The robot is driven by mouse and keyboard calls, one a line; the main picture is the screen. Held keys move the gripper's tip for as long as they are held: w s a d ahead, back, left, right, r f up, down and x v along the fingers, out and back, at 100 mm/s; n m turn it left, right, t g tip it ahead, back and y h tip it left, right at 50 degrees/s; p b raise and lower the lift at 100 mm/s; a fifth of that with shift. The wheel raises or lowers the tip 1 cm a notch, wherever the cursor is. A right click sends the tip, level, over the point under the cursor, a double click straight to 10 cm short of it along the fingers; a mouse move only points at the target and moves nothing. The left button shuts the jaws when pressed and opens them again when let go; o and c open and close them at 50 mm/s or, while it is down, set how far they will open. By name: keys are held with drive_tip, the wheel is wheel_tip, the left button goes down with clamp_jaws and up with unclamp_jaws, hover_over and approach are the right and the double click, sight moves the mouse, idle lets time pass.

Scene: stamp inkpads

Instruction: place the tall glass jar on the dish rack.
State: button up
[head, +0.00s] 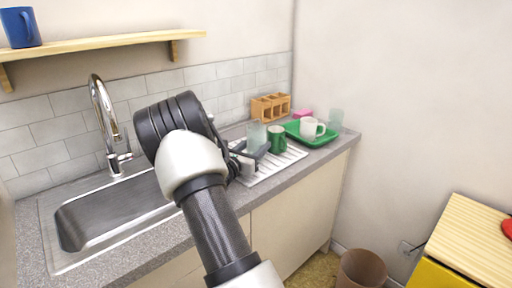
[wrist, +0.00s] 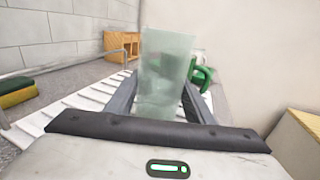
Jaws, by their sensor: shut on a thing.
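The tall glass jar (wrist: 165,62) is pale, greenish and see-through. It stands upright between the fingers of my gripper (wrist: 157,100) in the wrist view. In the head view the jar (head: 256,136) shows just past my gripper (head: 255,152), which is shut on it. The white slatted dish rack (head: 270,170) lies on the counter under and around the gripper; it also shows in the wrist view (wrist: 88,98). I cannot tell whether the jar's base touches the rack, as the gripper hides it.
A green mug (head: 277,139) stands right beside the jar. A green tray (head: 318,141) with a white mug (head: 311,128) lies behind, near another glass (head: 336,118). A wooden organiser (head: 270,106) stands at the wall. The sink (head: 110,212) is at left. A sponge (wrist: 16,93) shows in the wrist view.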

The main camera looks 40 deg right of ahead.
drive_tip(key=shift+f, duration=0.15)
drive_tip(key=o, duration=1.4)
